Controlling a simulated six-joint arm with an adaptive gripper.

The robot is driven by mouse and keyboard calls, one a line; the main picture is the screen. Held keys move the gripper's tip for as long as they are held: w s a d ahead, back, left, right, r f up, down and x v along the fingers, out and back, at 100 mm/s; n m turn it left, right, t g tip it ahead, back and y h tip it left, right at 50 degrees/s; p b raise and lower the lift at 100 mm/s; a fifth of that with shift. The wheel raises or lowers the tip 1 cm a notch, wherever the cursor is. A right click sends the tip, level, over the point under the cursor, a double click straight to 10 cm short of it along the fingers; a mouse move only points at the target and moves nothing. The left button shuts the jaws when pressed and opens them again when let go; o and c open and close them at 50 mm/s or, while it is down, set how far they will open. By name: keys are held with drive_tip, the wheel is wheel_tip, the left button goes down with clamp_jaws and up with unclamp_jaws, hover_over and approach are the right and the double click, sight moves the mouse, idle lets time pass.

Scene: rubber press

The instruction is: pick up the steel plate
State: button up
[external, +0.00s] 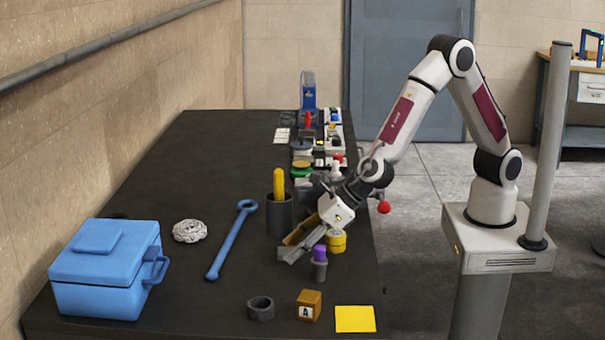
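My gripper (293,247) is low over the right part of the black bench, pointing down and to the left. A brownish strip and a flat grey piece show at its end. I cannot tell which of these is finger and which might be a held thing, so open or shut is unclear. I cannot pick out the steel plate with certainty. The grey piece at the gripper's end could be it or a finger.
Close to the gripper stand a dark cup (281,218) with a yellow item, a purple-topped cylinder (319,262) and a yellow cylinder (337,242). A blue wrench (230,243), blue cooler (100,272), grey ring (260,309), brown block (308,305) and yellow square (355,319) lie around.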

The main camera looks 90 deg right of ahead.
drive_tip(key=c, duration=1.2)
drive_tip(key=shift+c, duration=0.2)
drive_tip(key=shift+r, duration=0.15)
wheel_tip(320, 180, up, 18)
idle(0.6)
idle(0.5)
